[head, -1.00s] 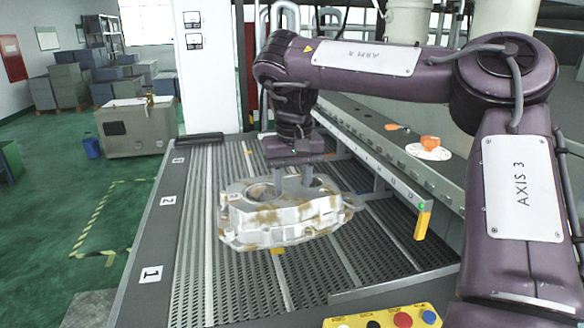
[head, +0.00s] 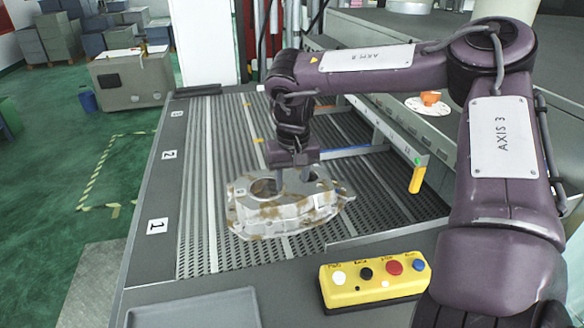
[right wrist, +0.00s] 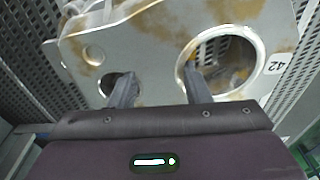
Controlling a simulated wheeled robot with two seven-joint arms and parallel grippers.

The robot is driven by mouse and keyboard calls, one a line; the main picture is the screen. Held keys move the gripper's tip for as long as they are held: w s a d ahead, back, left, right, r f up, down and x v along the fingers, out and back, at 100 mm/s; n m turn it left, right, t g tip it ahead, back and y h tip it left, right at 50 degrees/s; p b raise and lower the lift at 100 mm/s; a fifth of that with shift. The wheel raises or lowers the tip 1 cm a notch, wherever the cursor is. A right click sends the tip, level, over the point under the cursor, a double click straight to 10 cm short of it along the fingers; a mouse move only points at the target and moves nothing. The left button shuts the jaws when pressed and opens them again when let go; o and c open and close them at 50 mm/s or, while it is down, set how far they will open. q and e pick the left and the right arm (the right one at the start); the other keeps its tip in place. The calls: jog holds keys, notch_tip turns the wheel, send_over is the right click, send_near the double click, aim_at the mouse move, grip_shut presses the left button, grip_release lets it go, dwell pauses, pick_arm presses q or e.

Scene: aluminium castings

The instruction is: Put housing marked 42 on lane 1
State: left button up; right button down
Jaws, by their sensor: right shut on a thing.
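The housing (head: 285,209) is a pale silver casting with brown stains and round bores. Its label 42 (right wrist: 275,64) shows in the right wrist view. My right gripper (head: 293,177) points down and is shut on the housing's upper part beside a large bore; its fingers also show in the right wrist view (right wrist: 160,85). The housing is over the near part of the ribbed dark bed (head: 205,240), about level with the lane 1 label (head: 157,226) on the left edge. I cannot tell whether its underside touches the bed. My left gripper is not in view.
Labels 2 (head: 169,155) and 3 (head: 177,113) mark the lanes farther back, which look empty. A yellow button box (head: 373,280) and a grey tray (head: 195,310) are in front. A rail with a yellow post (head: 417,178) runs along the right.

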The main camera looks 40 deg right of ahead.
aim_at(293, 187)
jog(key=c, duration=0.8)
grip_release()
jog(key=shift+a, duration=0.1)
jog(key=shift+o, duration=0.2)
jog(key=shift+s, duration=0.1)
notch_tip(293, 187, up, 12)
jog(key=s+b, duration=0.1)
jog(key=b, duration=0.1)
jog(key=shift+a, duration=0.3)
